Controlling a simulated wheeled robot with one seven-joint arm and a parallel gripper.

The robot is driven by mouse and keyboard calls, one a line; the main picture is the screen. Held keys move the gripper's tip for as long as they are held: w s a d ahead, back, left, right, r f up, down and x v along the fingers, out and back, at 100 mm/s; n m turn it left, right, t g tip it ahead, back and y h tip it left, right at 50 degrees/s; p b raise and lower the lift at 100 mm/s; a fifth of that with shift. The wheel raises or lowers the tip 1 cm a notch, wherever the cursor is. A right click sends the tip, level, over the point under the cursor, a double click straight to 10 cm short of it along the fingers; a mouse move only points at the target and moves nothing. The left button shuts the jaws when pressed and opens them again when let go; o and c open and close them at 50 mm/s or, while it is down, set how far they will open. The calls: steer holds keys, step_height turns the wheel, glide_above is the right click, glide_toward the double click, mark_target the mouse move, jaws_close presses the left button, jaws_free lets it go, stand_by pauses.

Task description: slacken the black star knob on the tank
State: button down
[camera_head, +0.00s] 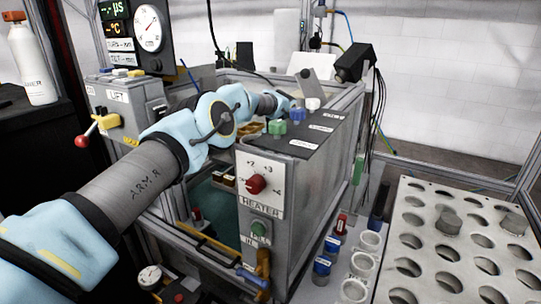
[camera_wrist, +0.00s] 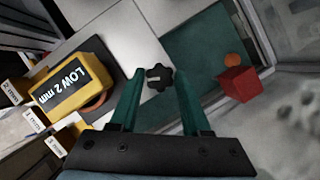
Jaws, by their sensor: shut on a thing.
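The black star knob (camera_wrist: 157,77) sits between the two teal fingertips of my gripper (camera_wrist: 160,74) in the wrist view. My gripper is shut on it. The knob's front face shows, with a pale mark across it. In the head view my arm reaches over the grey tank (camera_head: 262,172), and my gripper and the knob are hidden there.
In the wrist view a yellow block (camera_wrist: 68,88) marked LOW 2 mm lies left of my fingers, and a red cube (camera_wrist: 238,85) lies right. In the head view a red-handled lever (camera_head: 88,136) and a perforated rack (camera_head: 428,222) flank the tank.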

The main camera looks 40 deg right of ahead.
steer(key=shift+c, duration=1.9)
jaws_free()
